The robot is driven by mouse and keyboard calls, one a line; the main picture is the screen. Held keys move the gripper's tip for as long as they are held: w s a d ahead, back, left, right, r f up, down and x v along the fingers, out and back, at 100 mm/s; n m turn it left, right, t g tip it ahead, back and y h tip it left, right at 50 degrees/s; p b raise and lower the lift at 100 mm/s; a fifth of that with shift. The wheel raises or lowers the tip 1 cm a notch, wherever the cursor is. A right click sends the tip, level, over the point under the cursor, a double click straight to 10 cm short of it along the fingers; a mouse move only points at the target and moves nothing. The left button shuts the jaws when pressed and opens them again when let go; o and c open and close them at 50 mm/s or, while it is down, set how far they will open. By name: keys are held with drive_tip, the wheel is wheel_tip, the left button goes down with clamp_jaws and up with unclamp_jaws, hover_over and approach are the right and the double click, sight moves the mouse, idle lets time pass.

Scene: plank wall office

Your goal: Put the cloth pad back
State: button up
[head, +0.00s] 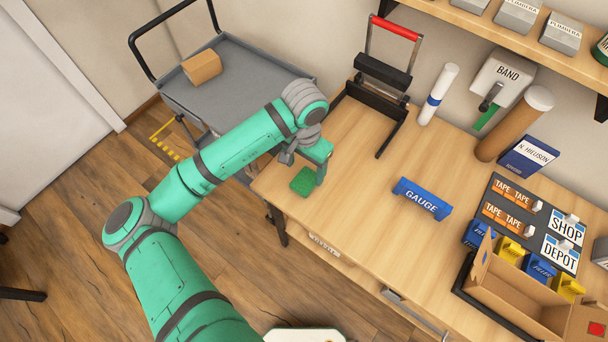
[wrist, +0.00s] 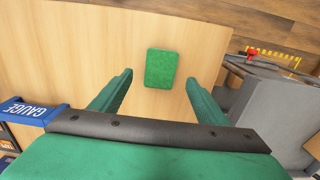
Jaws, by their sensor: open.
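The green cloth pad (head: 303,181) lies flat on the wooden table near its left front edge. In the wrist view the pad (wrist: 161,68) lies ahead of and between the two fingers, apart from both. My gripper (wrist: 158,88) is open and empty. In the head view my gripper (head: 305,158) hangs over the left end of the table, just behind the pad, and its fingers are partly hidden by the arm.
A blue gauge block (head: 422,198) lies mid-table, with clear wood between it and the pad. A black stand with a red handle (head: 395,28) is at the back. A grey cart (head: 240,85) bears a cardboard box (head: 201,67). An open carton (head: 520,300) is at right.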

drive_tip(key=shift+r, duration=2.65)
